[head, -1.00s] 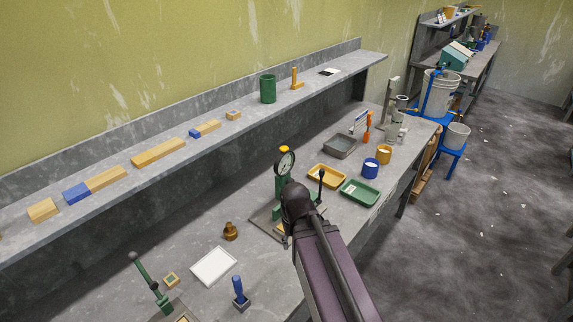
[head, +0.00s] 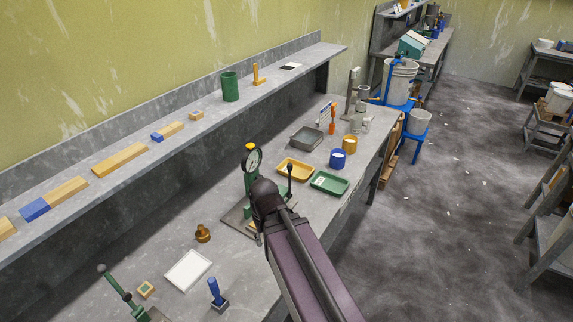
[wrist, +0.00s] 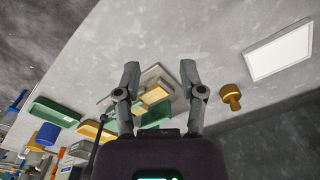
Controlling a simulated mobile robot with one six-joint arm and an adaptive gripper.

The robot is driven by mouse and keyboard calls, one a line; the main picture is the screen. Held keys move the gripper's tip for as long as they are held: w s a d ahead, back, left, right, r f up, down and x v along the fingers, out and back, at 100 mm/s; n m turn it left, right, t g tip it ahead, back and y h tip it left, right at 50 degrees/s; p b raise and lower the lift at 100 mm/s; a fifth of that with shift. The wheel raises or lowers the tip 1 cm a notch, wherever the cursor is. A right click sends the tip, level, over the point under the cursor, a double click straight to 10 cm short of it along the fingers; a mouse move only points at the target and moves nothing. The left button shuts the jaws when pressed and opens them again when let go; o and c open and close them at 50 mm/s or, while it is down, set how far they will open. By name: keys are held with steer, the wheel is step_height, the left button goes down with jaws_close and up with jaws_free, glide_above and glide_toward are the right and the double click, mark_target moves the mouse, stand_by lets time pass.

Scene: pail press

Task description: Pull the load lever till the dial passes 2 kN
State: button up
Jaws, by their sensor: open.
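The press stands on the bench beyond my arm, with a round dial (head: 252,160) on its green column. The dial is too small to read. The load lever (head: 289,182), a dark rod with a black knob, stands upright just right of my wrist. In the wrist view a dark rod that looks like the lever (wrist: 95,145) is left of my fingers, apart from them. My gripper (wrist: 160,75) is open and empty, above the press's base plate and a wooden block (wrist: 155,94). My arm hides part of the press in the head view.
Yellow (head: 294,169) and green (head: 329,183) trays, a grey tray (head: 306,138) and a blue cup (head: 338,158) stand beyond the press. A brass weight (head: 203,233) and white tray (head: 188,270) lie left. Open floor is right of the bench.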

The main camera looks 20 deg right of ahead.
steer(key=shift+f, duration=0.1)
stand_by(0.5)
steer(key=w+d+f+m+t+y+b, duration=0.1)
steer(key=w+d+m+t+y+b, duration=0.2)
steer(key=w+m, duration=0.4)
steer(key=w+d+f+m+t+y+b, duration=0.15)
steer(key=w+m+y+b, duration=0.35)
steer(key=m, duration=0.5)
steer(key=w+d+r+m+t+y+b, duration=0.1)
steer(key=w+d+r+m+t+b, duration=0.1)
steer(key=d+m, duration=0.4)
steer(key=w+d+r+m+t+b, duration=0.2)
steer(key=d+m+t+b, duration=0.1)
steer(key=d+m, duration=0.3)
steer(key=w+d+r+m+t+y+b, duration=0.1)
steer(key=w+d+r+m+t+b, duration=0.1)
steer(key=d+m+t, duration=0.3)
steer(key=shift+d+m+y, duration=0.3)
steer(key=shift+d+m, duration=0.4)
steer(key=shift+m, duration=0.1)
